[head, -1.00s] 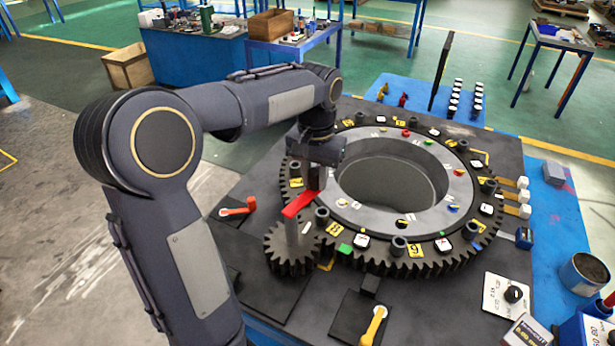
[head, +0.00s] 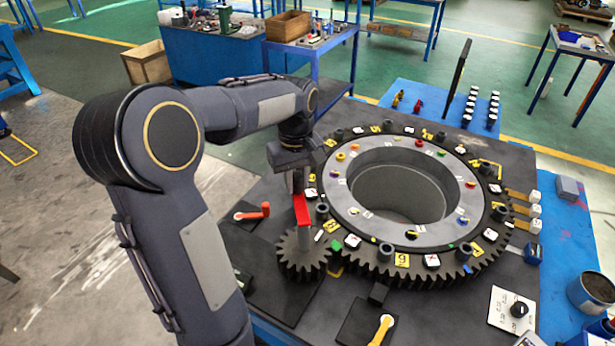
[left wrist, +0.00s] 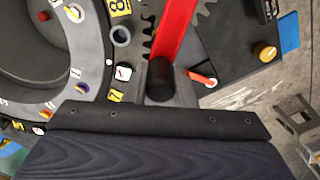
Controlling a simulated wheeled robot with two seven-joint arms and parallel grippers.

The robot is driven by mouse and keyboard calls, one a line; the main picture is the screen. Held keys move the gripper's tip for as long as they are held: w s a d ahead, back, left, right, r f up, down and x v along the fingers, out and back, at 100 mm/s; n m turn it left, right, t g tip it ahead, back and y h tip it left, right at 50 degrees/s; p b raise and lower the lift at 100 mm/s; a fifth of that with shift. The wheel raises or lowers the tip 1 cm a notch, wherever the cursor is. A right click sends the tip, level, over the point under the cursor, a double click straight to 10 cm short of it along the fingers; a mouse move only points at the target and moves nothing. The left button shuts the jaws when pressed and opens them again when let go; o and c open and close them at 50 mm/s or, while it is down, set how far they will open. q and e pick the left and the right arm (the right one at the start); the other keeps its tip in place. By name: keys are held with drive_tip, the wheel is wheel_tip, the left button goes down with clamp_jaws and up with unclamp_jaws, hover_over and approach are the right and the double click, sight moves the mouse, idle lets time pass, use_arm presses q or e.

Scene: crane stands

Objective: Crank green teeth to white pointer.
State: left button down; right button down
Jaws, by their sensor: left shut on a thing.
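A large dark ring gear (head: 400,272) lies flat on the bench, with numbered yellow tags and coloured marks. A green mark (head: 336,245) sits on its near-left rim, close to the small pinion gear (head: 303,262). A small white marker (head: 319,235), likely the pointer, is just left of the green mark, with a short gap. The red crank arm (head: 302,209) sits above the pinion and points away from me. My left gripper (head: 298,182) is shut on the crank's black handle (left wrist: 160,82), also seen in the left wrist view. My right gripper is out of view.
An orange-red lever (head: 254,212) lies left of the pinion, and a yellow-handled lever (head: 381,330) in front. A black knob on a white plate (head: 518,310) is at the right. A thin dark upright panel (head: 459,80) stands behind the ring.

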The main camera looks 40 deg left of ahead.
use_arm(q)
drive_tip(key=shift+s+a+n+p, duration=0.35)
drive_tip(key=shift+s+n, duration=0.5)
drive_tip(key=shift+n, duration=0.45)
drive_tip(key=shift+s+a+n+p, duration=0.2)
drive_tip(key=shift+s+a+n, duration=0.1)
drive_tip(key=shift+s+n, duration=0.8)
drive_tip(key=shift+s+a+n+p, duration=0.35)
drive_tip(key=shift+s+n, duration=0.3)
drive_tip(key=shift+n, duration=0.85)
drive_tip(key=c, duration=1.2)
unclamp_jaws()
drive_tip(key=shift+s, duration=0.1)
wheel_tip(320, 180, up, 8)
drive_tip(key=shift+f, duration=0.1)
